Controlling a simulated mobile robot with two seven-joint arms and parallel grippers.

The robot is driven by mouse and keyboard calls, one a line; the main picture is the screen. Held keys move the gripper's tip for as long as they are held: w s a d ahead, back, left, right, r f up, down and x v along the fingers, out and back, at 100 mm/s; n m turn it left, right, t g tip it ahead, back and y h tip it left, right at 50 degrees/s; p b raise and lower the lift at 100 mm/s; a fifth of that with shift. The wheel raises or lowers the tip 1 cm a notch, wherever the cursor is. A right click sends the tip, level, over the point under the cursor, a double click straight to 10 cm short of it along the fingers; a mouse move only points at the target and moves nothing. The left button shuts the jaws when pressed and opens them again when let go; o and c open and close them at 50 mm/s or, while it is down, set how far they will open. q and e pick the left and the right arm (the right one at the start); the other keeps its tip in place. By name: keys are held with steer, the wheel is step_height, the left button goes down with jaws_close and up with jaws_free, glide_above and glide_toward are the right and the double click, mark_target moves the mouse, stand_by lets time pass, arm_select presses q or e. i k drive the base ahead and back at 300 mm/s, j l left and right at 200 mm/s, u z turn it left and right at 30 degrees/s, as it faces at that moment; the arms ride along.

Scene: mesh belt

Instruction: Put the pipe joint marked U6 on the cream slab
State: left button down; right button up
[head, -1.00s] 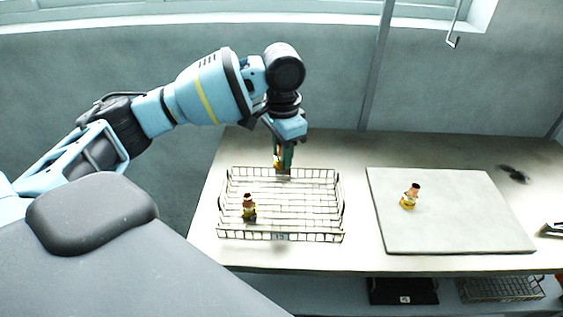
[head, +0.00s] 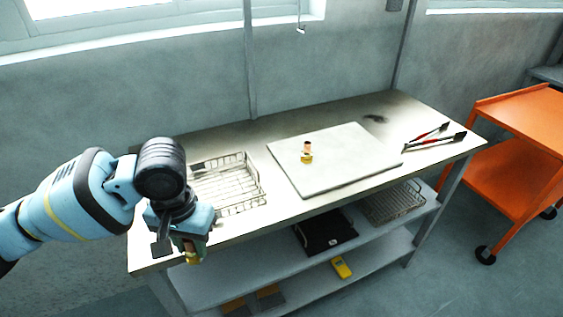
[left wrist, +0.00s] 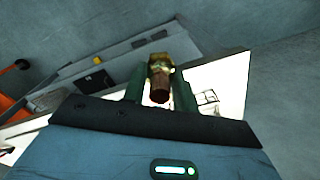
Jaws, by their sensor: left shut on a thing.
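My left gripper (head: 188,252) is shut on a brass-coloured pipe joint (head: 193,259) and holds it in front of the table's left end. In the left wrist view this joint (left wrist: 160,76) sits between the green fingers, with a reddish-brown end towards the camera. The cream slab (head: 345,168) lies flat on the table, to the right of the gripper. Another pipe joint (head: 307,153), yellow with a brown and dark top, stands on the slab's left part. No marking can be read on either joint. My right gripper is out of view.
A wire basket (head: 255,192) stands left of the slab, partly hidden by my arm. The lower shelf carries a black tray (head: 325,232) and another wire basket (head: 395,204). An orange cart (head: 520,120) stands at right. Most of the slab is bare.

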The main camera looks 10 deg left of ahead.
mark_target(334, 152)
steer(key=z, duration=1.2)
steer(key=i+j, duration=0.65)
steer(key=i, duration=0.05)
